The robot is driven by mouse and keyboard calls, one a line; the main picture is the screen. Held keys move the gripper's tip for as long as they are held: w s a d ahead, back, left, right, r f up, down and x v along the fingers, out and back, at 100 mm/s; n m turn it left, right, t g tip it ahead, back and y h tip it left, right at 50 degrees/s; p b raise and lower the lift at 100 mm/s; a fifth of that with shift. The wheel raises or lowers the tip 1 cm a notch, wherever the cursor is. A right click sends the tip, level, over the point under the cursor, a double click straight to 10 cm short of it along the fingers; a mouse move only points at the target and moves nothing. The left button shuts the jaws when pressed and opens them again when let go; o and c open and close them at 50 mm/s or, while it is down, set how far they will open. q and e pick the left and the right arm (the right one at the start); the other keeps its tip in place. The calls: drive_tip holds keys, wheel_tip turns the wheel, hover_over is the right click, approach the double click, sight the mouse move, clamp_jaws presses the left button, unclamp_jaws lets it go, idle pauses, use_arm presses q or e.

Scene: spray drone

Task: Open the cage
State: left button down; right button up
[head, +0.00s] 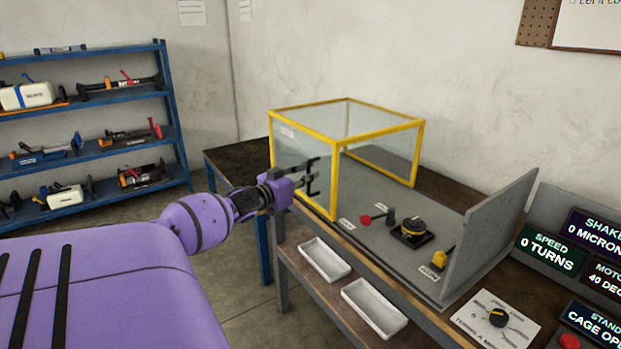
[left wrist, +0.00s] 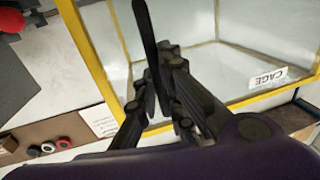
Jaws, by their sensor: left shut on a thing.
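The cage (head: 335,190) is a clear box with a yellow frame, standing on the grey plate on the bench. The side facing the devices on the plate looks open. My left gripper (head: 309,178) is at the cage's left front side, beside a yellow post. In the left wrist view the yellow frame (left wrist: 95,58) runs close behind the fingers, and a CAGE label (left wrist: 267,77) shows on the panel. My left gripper is shut on a dark upright bar (left wrist: 147,35), which looks like the cage handle; the fingers partly hide it. My right gripper is not in view.
Two white trays (head: 324,260) lie below the front edge. A display (head: 596,326) at right reads "CAGE OPE", cut off. A blue shelf (head: 95,148) stands left.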

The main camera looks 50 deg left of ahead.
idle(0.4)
use_arm(q)
drive_tip(key=c, duration=1.8)
unclamp_jaws()
drive_tip(key=shift+c, duration=0.2)
drive_tip(key=s+d, duration=0.1)
drive_tip(key=s, duration=1.1)
drive_tip(key=shift+d, duration=0.15)
drive_tip(key=shift+w, duration=0.1)
